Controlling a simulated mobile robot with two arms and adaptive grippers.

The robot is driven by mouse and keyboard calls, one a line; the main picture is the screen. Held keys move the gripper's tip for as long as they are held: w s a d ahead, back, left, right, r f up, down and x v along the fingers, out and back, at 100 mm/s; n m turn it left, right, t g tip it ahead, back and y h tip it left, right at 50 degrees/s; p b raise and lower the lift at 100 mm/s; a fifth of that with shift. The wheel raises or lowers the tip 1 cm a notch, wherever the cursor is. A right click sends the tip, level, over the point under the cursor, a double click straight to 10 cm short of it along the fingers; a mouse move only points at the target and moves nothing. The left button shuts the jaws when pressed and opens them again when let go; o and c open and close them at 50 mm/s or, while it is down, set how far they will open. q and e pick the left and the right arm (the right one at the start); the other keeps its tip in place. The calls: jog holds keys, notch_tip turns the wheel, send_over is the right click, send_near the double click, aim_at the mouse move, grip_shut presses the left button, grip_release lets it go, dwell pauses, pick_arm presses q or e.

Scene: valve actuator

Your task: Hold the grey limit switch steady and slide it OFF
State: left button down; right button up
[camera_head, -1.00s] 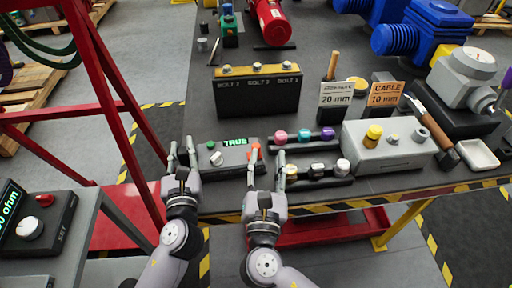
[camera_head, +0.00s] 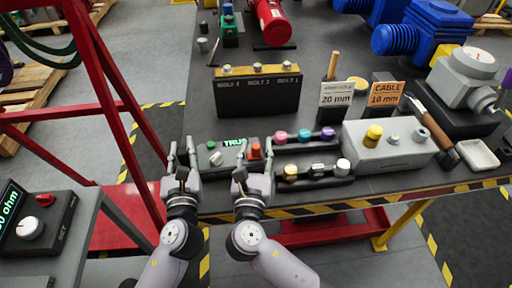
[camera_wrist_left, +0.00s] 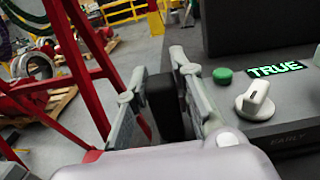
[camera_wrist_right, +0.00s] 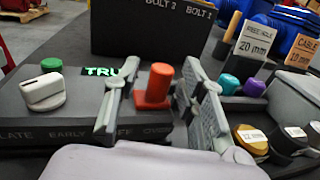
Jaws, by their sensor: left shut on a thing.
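The grey limit switch (camera_head: 225,155) is a box on the bench's front edge with a lit green TRUE display, a green button (camera_wrist_left: 222,75) and a white knob (camera_wrist_left: 255,100). Its red slider (camera_wrist_right: 153,87) stands upright at the right end, above partly hidden labels. My left gripper (camera_head: 180,148) is shut on a black block (camera_wrist_left: 165,107) at the switch's left end; whether that block joins the box is unclear. My right gripper (camera_head: 255,150) is open, one finger on each side of the red slider. The slider is nearer its left finger; contact is unclear.
Right of my right gripper stand small racks with coloured knobs (camera_wrist_right: 253,87) and gold and silver ones (camera_wrist_right: 250,138). A black BOLT stand (camera_head: 257,97) is behind. A red frame (camera_head: 110,90) rises at left. Bare bench lies between the switch and the stand.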

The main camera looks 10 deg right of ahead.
jog(key=shift+w+d, duration=0.1)
jog(key=shift+w, duration=0.25)
jog(key=shift+c, duration=0.3)
